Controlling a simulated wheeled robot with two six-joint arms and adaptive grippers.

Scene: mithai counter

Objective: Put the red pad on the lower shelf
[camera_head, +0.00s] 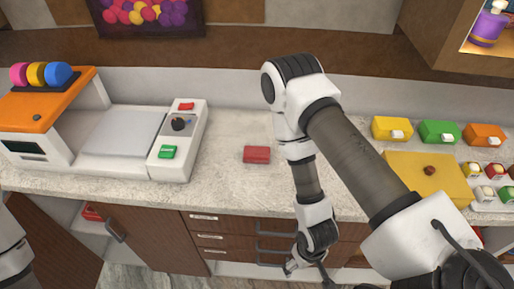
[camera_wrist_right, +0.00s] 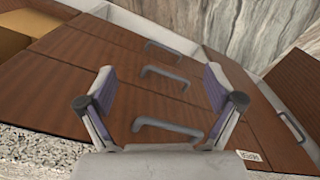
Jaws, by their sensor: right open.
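The red pad (camera_head: 257,155) lies flat on the speckled counter, right of the white machine. My right arm reaches over the counter, and its gripper (camera_head: 303,264) hangs low in front of the drawers, apart from the pad. In the right wrist view, my right gripper (camera_wrist_right: 160,88) is open and empty, facing the brown drawer fronts and their handles. A cabinet under the counter at left stands open, showing a pale shelf (camera_head: 97,227) with a red item (camera_head: 92,212) on it. Part of my left arm shows at the left edge; its gripper is out of view.
The white and orange machine (camera_head: 85,150) stands on the counter at left. Yellow, green and orange boxes (camera_head: 439,132) and a yellow box (camera_head: 430,178) stand at right. Drawer handles (camera_head: 273,246) stick out near my right gripper. Counter around the pad is clear.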

